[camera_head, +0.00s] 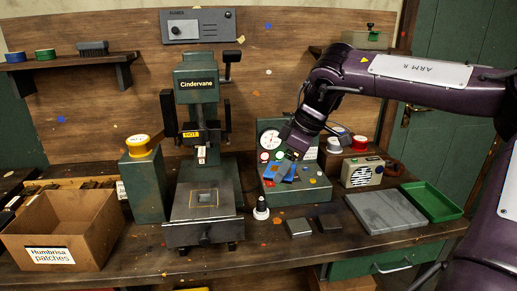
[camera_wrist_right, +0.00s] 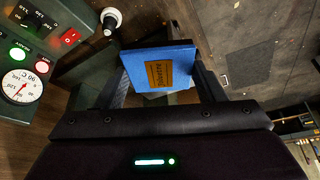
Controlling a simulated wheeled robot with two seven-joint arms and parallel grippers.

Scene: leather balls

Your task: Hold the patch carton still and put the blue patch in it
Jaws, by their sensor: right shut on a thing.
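The patch carton (camera_head: 86,256) is an open cardboard box labelled "Humbrisa patches" at the left front of the bench. Its floor looks bare from what shows. The blue patch (camera_wrist_right: 150,68), a flat square with a brown label, is gripped between the fingers of my right gripper (camera_wrist_right: 160,88). In the head view my right gripper (camera_head: 288,160) hangs in front of the green control box, with the patch (camera_head: 281,172) below it, far to the right of the carton. My left gripper is not in view.
The Cindervane press (camera_head: 197,85) and a green post with a yellow cap (camera_head: 145,185) stand between the gripper and the carton. A control box with a gauge (camera_head: 270,140) is behind the gripper. A grey slab (camera_head: 385,210) and green tray (camera_head: 432,201) lie at right.

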